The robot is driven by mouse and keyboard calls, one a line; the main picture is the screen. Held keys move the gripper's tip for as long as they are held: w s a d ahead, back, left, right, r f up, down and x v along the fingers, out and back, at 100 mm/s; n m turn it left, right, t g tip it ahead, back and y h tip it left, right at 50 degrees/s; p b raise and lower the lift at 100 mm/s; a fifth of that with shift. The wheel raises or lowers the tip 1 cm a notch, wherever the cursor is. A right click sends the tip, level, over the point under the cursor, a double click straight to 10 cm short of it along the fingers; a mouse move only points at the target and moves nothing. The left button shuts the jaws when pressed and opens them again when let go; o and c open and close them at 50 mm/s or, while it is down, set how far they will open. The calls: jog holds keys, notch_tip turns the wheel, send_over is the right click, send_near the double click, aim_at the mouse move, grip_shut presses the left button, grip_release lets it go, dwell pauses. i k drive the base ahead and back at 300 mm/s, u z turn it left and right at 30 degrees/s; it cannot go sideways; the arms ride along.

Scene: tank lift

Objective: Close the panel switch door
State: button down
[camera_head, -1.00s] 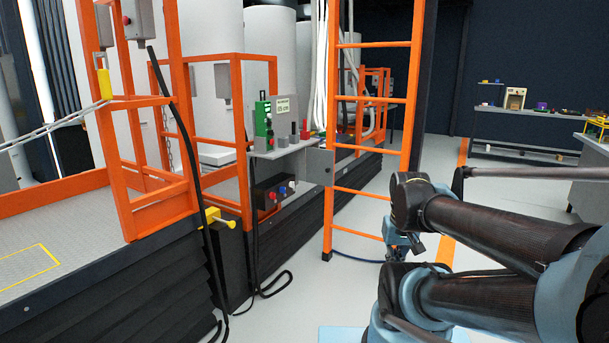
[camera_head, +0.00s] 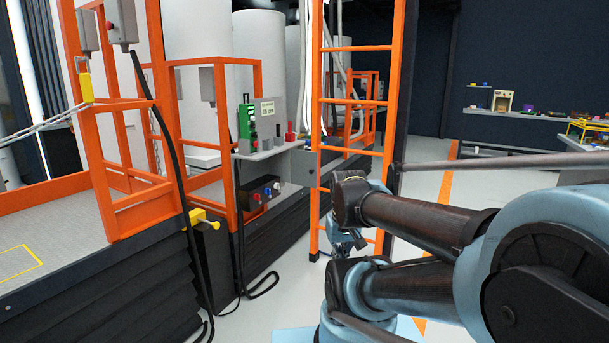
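The panel switch box (camera_head: 262,193) is a dark box with blue and red knobs, mounted under a grey shelf on the orange frame. Its small grey door (camera_head: 303,168) stands open, swung out to the right of the box beside the orange ladder. My gripper (camera_head: 346,242) is only partly in view below my arm's elbow, to the right of and lower than the door in the picture. It appears apart from the door. Its fingers are small and partly hidden, so I cannot tell whether they are open.
The grey shelf (camera_head: 270,151) above the box holds a green device (camera_head: 247,121). The orange ladder (camera_head: 357,104) stands close to the door and my arm. A black cable (camera_head: 262,288) loops on the floor. Open floor (camera_head: 425,190) lies behind and right of the ladder.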

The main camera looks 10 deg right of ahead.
aim_at(303, 162)
jog(key=i, duration=1)
jog(key=z, duration=0.05)
